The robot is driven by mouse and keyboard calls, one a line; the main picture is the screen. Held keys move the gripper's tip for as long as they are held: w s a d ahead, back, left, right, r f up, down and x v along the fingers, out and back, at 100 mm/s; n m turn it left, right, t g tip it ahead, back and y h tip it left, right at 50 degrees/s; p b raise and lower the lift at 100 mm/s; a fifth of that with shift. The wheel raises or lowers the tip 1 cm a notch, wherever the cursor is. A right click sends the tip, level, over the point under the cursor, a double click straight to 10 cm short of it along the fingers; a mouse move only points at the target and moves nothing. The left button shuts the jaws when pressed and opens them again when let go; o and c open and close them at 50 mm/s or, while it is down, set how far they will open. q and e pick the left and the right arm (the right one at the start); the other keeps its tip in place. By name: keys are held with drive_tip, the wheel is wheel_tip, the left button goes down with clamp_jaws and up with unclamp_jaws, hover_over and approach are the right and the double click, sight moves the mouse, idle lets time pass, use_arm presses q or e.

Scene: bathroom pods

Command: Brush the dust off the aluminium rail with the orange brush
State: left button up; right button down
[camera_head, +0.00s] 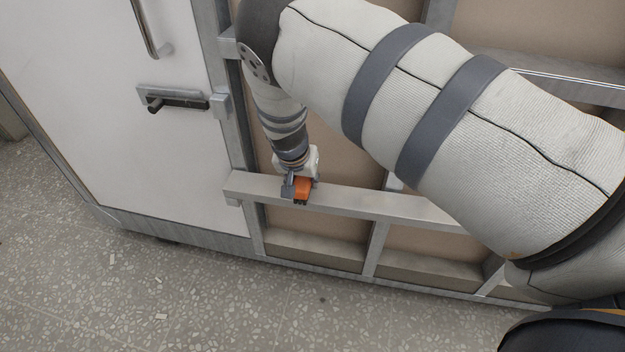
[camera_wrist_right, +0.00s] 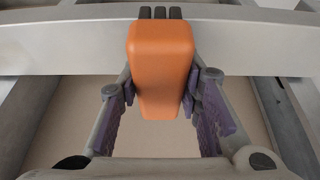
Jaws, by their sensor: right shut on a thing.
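The orange brush (camera_head: 303,187) is held in my right gripper (camera_head: 297,180), down at the aluminium rail (camera_head: 375,203). In the right wrist view the orange brush (camera_wrist_right: 160,65) sits between the purple-padded fingers of my right gripper (camera_wrist_right: 160,95). Its dark bristles point at the aluminium rail (camera_wrist_right: 255,42) and overlap its face; whether they press on it is hard to tell. The brush is near the rail's left end, close to the white door. I cannot make out dust on the rail. My left gripper is out of view.
A white door (camera_head: 130,110) with a dark latch handle (camera_head: 178,102) stands left of the rail. Metal uprights and beige panels (camera_head: 315,222) lie behind and below the rail. The speckled floor (camera_head: 170,290) in front is clear. My right arm covers the rail's right part.

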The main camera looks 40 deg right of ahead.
drive_tip(key=shift+w+r, duration=0.1)
wheel_tip(320, 180, up, 6)
drive_tip(key=shift+w+f+p, duration=0.15)
drive_tip(key=shift+p, duration=0.85)
drive_tip(key=shift+a+r, duration=0.1)
drive_tip(key=shift+r, duration=0.2)
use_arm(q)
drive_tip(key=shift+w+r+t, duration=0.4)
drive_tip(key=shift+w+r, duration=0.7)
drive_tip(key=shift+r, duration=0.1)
use_arm(e)
drive_tip(key=shift+f, duration=0.15)
wheel_tip(320, 180, up, 3)
drive_tip(key=shift+r+p, duration=0.1)
drive_tip(key=shift+p, duration=0.4)
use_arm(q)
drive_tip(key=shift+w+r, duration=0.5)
